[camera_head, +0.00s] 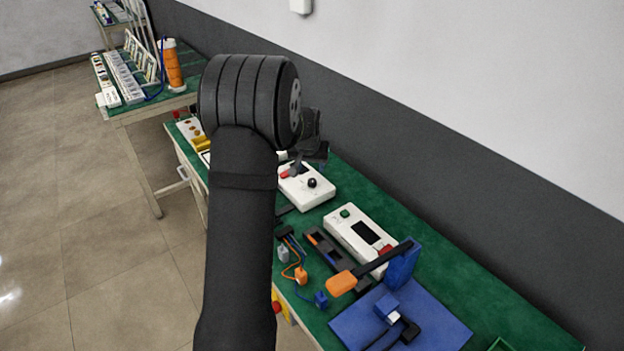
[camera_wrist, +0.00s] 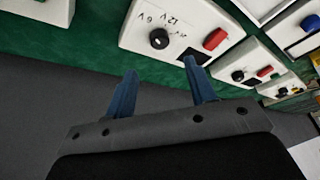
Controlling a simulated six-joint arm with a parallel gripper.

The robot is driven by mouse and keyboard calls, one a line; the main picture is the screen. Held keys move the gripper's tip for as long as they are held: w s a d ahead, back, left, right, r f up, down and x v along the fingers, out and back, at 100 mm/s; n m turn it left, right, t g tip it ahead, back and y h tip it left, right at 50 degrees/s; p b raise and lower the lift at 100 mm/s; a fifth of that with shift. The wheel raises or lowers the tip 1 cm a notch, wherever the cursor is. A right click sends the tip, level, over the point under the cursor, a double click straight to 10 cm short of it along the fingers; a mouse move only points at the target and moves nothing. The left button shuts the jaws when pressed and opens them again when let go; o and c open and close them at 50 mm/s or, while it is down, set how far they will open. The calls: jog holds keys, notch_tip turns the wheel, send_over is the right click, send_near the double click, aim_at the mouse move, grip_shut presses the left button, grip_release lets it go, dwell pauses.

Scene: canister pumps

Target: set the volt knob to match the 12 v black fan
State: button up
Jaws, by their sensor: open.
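The volt knob (camera_wrist: 159,39) is a round black dial on a white box (camera_wrist: 136,28) in the wrist view. Tilted labels reading 6V and 12V are printed beside it. A small pale mark shows on the knob, but which label it points at is too small to tell. My gripper (camera_wrist: 159,66) is open and empty, its two blue fingers spread just short of the box, with the knob beyond the gap between them. In the head view my gripper (camera_head: 314,152) is partly hidden behind my arm, above the bench. I cannot make out a black fan.
The white box has a red button (camera_wrist: 214,39). More white boxes (camera_wrist: 244,63) stand to the right in the wrist view. In the head view, a white box with a black ball knob (camera_head: 312,183), a display box (camera_head: 339,223) and a blue lever press (camera_head: 403,264) crowd the green bench.

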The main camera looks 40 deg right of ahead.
aim_at(312, 180)
jog(key=x, duration=0.9)
jog(key=shift+f, duration=0.1)
jog(key=c, duration=1)
